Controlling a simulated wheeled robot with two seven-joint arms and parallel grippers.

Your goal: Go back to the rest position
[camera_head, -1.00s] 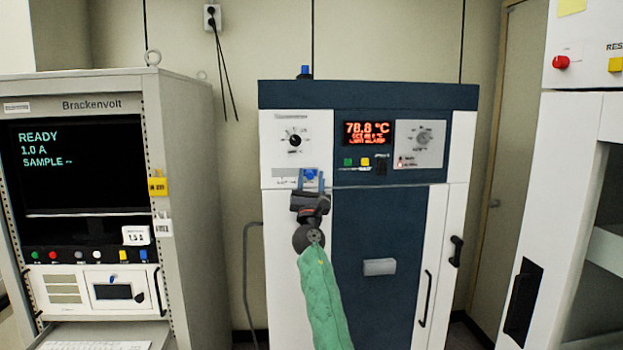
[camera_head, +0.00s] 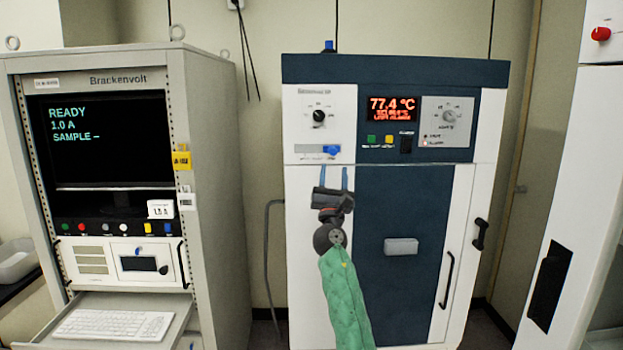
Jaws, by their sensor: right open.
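My right gripper (camera_head: 334,178) shows in front of the freeze dryer's white left panel, its two blue fingers apart and pointing up, with nothing between them. My right arm, in a green sleeve, comes up from the bottom edge. The freeze dryer (camera_head: 405,230) is a white and dark blue cabinet with a red display (camera_head: 393,109) reading 77.4 °C. My left gripper is out of view.
A grey Brackenvolt rack (camera_head: 215,200) stands at left, with a keyboard (camera_head: 113,325) on a pulled-out shelf (camera_head: 185,318). A white cabinet (camera_head: 570,190) with a black handle stands at right. A grey hose (camera_head: 267,260) runs beside the dryer.

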